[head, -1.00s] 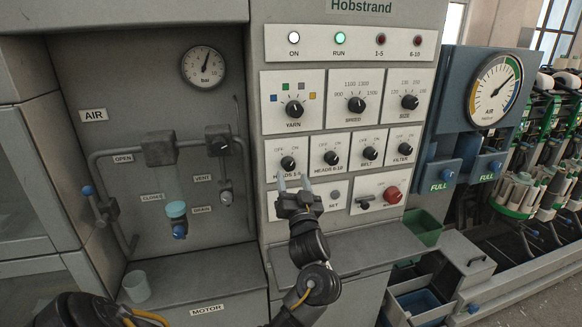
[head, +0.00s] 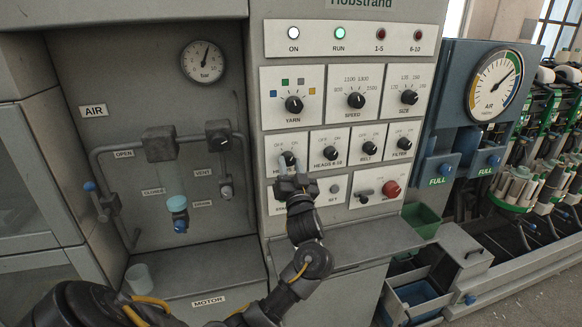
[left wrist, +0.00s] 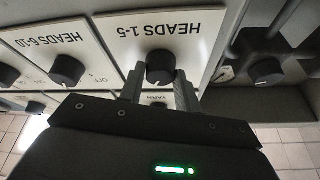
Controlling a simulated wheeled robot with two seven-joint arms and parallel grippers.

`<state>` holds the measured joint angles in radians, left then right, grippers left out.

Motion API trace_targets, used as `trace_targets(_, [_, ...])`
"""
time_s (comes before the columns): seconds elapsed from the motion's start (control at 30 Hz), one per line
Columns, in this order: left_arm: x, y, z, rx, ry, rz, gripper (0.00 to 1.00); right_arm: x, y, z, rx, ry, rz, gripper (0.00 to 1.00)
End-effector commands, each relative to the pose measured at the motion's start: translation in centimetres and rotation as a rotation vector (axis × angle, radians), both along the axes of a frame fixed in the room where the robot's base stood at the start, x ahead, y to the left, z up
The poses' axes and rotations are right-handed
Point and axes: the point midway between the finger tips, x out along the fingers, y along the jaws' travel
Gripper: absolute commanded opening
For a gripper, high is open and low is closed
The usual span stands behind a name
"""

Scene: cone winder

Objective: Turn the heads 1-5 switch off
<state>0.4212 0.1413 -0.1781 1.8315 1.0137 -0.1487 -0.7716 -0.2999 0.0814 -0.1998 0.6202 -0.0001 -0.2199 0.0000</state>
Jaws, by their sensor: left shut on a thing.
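The HEADS 1-5 switch is a black knob on a white plate, with OFF marked at left and ON at right. In the head view the knob (head: 288,157) is partly covered by my left gripper (head: 291,166). In the left wrist view the knob (left wrist: 160,67), seen upside down, sits between the two fingertips of my left gripper (left wrist: 159,84). The gripper is shut on this knob, one finger on each side. Its pointer direction is hard to make out. My right gripper is not in view.
The HEADS 6-10 knob (head: 330,153) is close on the right, the YARN knob (head: 294,104) above. A red knob (head: 391,188) sits lower right. The ON lamp (head: 293,33) and RUN lamp (head: 339,33) are lit; the 1-5 lamp (head: 380,34) is dark red. A ledge (head: 345,240) juts out below.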

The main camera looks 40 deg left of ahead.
Motion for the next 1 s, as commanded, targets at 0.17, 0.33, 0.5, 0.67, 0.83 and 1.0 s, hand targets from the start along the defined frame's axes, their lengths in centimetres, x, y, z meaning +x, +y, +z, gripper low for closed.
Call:
trace_targets(0.17, [0.0,0.0,-0.1,-0.007,-0.009,-0.001,0.1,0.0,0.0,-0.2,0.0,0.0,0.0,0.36])
trace_targets(0.33, [0.0,0.0,-0.3,-0.039,-0.053,0.0,0.1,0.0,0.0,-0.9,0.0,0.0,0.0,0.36])
trace_targets(0.5, [0.1,0.0,-0.4,-0.102,-0.143,0.001,0.1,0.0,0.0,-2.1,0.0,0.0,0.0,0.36])
trace_targets(0.67, [0.2,-0.1,-0.5,-0.183,-0.262,0.001,0.1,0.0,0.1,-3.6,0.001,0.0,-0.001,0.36])
trace_targets(0.83, [0.3,-0.1,-0.4,-0.274,-0.394,0.002,0.1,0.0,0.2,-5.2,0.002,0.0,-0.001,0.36])
trace_targets(1.0, [0.3,-0.2,-0.4,-0.365,-0.526,0.001,0.1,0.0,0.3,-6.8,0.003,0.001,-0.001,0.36])
